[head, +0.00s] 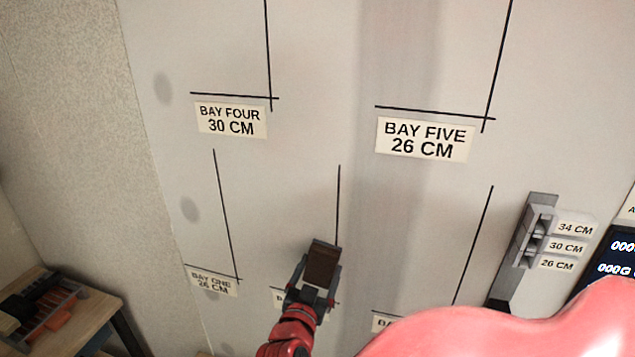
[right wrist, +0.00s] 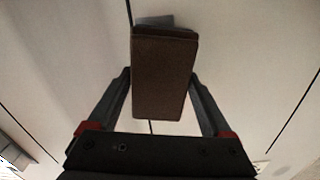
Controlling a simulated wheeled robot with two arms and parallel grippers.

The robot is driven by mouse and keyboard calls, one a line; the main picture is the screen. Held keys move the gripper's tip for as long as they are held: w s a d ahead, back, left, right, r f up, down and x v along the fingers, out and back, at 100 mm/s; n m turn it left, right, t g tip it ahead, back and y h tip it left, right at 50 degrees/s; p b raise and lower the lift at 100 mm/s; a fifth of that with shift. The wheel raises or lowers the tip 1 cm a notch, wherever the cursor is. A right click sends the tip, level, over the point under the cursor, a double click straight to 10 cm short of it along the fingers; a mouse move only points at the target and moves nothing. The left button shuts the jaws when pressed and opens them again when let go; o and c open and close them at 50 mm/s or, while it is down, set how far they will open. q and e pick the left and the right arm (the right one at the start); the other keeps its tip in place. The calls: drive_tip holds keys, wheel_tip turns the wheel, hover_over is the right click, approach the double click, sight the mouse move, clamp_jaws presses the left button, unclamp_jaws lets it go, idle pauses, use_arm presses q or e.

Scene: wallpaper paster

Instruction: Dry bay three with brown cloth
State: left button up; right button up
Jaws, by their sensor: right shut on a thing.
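My right gripper (head: 314,284) is shut on a brown block-like cloth (head: 322,263), held in front of the pale wall near the lower middle upright line. In the right wrist view the cloth (right wrist: 163,78) sits between the two fingers, with a grey piece at its far end. I cannot tell whether it touches the wall. A lower right label (head: 384,321) is mostly hidden by my red arm, so its text cannot be read; the wall above it (head: 410,250) has a darker vertical band on its left side. My left gripper is out of view.
Labels for bay one (head: 212,281), bay four (head: 231,119) and bay five (head: 422,140) are on the wall. A grey slotted holder (head: 523,250) with size labels and a dark display (head: 610,262) are at the right. A wooden table (head: 85,315) with tools stands lower left.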

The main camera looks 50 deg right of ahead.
sight(341, 262)
drive_tip(key=shift+s+d+r+p, duration=0.25)
drive_tip(key=shift+s+d+p, duration=0.05)
drive_tip(key=shift+s+p, duration=0.4)
drive_tip(key=shift+s+f, duration=0.1)
drive_tip(key=shift+f, duration=0.05)
drive_tip(key=shift+s+d, duration=0.1)
drive_tip(key=shift+d, duration=0.05)
drive_tip(key=shift+s+d+p, duration=0.35)
drive_tip(key=shift+s+p, duration=0.55)
drive_tip(key=shift+p, duration=0.25)
drive_tip(key=shift+s, duration=0.15)
drive_tip(key=shift+f, duration=0.15)
